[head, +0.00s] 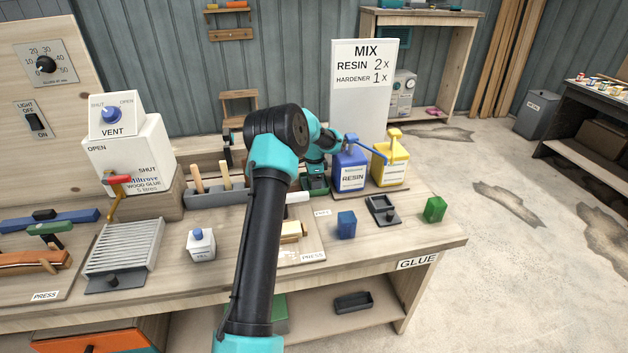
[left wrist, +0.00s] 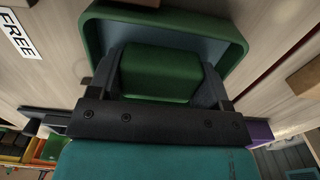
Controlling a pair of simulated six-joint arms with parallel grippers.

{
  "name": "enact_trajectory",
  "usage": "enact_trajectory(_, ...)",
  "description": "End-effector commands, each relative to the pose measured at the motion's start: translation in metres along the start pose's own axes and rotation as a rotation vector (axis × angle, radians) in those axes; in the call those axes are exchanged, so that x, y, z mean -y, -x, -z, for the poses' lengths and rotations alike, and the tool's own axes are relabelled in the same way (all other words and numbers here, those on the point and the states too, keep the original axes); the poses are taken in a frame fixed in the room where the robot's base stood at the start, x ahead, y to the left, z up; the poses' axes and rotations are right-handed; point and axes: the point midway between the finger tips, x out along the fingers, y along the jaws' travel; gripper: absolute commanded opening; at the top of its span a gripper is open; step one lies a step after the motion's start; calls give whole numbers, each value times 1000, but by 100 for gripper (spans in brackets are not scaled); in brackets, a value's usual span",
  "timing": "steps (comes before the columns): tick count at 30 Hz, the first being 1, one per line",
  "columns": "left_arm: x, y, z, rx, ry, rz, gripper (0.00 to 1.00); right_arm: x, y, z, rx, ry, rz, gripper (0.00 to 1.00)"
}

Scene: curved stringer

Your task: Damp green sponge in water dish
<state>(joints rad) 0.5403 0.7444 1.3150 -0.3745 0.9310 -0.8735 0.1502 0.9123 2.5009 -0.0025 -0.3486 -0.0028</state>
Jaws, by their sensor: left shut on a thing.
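A green sponge (left wrist: 158,72) sits between the two fingers of my left gripper (left wrist: 160,84) in the left wrist view, and the gripper is shut on it. A green dish (left wrist: 240,42) with a blue-grey inside lies around and beyond the sponge in that view. I cannot tell whether the sponge touches the water or the dish floor. In the head view my left arm reaches over the bench, with the gripper (head: 317,168) pointing down at the green dish (head: 316,190). The sponge is hidden there. My right gripper is not in view.
Blue resin (head: 350,172) and yellow hardener (head: 391,168) containers stand just right of the gripper. A blue block (head: 346,225), a dark tray (head: 382,210) and a green block (head: 435,209) lie nearer the front. A caddy with wooden handles (head: 216,196) is left of my arm.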

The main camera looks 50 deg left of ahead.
Motion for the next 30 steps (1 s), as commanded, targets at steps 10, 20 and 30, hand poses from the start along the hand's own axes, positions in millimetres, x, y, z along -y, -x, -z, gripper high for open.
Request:
enact_trajectory(10, 0, -4, 0, 0, 0, 0, 53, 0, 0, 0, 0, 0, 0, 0)
enact_trajectory(20, 0, -6, 0, 0, 0, 0, 53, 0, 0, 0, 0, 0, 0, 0)
enact_trajectory(30, 0, -6, 0, 0, 0, 0, 53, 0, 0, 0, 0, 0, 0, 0)
